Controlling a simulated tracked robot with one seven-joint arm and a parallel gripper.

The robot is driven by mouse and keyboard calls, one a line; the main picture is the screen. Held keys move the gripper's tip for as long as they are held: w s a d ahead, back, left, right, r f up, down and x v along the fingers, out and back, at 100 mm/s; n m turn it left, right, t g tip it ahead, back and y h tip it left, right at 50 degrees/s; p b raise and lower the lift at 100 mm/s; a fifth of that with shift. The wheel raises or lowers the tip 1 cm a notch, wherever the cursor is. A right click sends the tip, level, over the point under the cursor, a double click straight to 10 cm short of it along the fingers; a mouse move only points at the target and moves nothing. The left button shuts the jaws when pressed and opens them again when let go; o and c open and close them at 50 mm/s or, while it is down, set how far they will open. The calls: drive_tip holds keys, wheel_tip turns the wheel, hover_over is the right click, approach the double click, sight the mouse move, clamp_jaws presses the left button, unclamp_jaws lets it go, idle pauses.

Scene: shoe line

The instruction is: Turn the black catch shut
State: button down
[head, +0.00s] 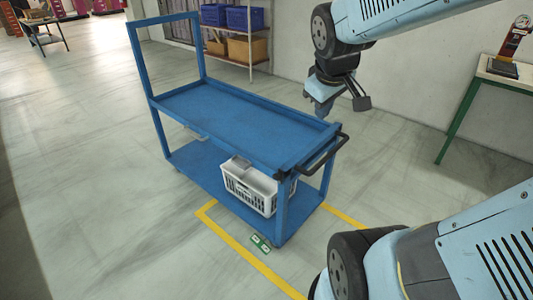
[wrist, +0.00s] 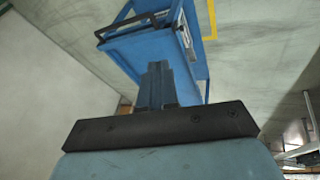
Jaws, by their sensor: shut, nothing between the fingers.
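The blue trolley (head: 240,120) stands in the middle of the head view, with a black handle (head: 325,157) at its near right end. A small dark piece (head: 282,174) sits at the near corner by the handle; I cannot tell whether it is the black catch or how it is turned. My gripper (head: 322,108) hangs above the right end of the trolley's top tray, apart from the handle. In the wrist view its fingers (wrist: 157,75) are together and empty, with the trolley (wrist: 145,48) beyond them and the handle (wrist: 125,24) at upper left.
A white basket (head: 250,188) with grey contents stands on the trolley's lower shelf. A shelf rack (head: 250,40) stands behind, and a green-legged table (head: 462,110) at right.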

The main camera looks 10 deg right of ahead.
drive_tip(key=w+d+f+n+g, duration=0.1)
drive_tip(key=w+d+f+n, duration=0.2)
drive_tip(key=w+f+n, duration=0.95)
wheel_tip(320, 180, down, 17)
drive_tip(key=w+a+n+y, duration=0.2)
drive_tip(key=n+y, duration=0.1)
drive_tip(key=n, duration=0.3)
drive_tip(key=shift+a+g, duration=0.15)
drive_tip(key=shift+g, duration=0.25)
drive_tip(key=shift+f+n, duration=0.1)
drive_tip(key=shift+n, duration=0.15)
approach(281, 176)
drive_tip(key=s+f, duration=0.5)
drive_tip(key=shift+w+a+f, duration=0.15)
drive_tip(key=shift+w+a, duration=0.45)
drive_tip(key=shift+w, duration=0.35)
drive_tip(key=shift+w+a+f, duration=0.1)
drive_tip(key=shift+w+a, duration=0.5)
drive_tip(key=shift+w, duration=0.35)
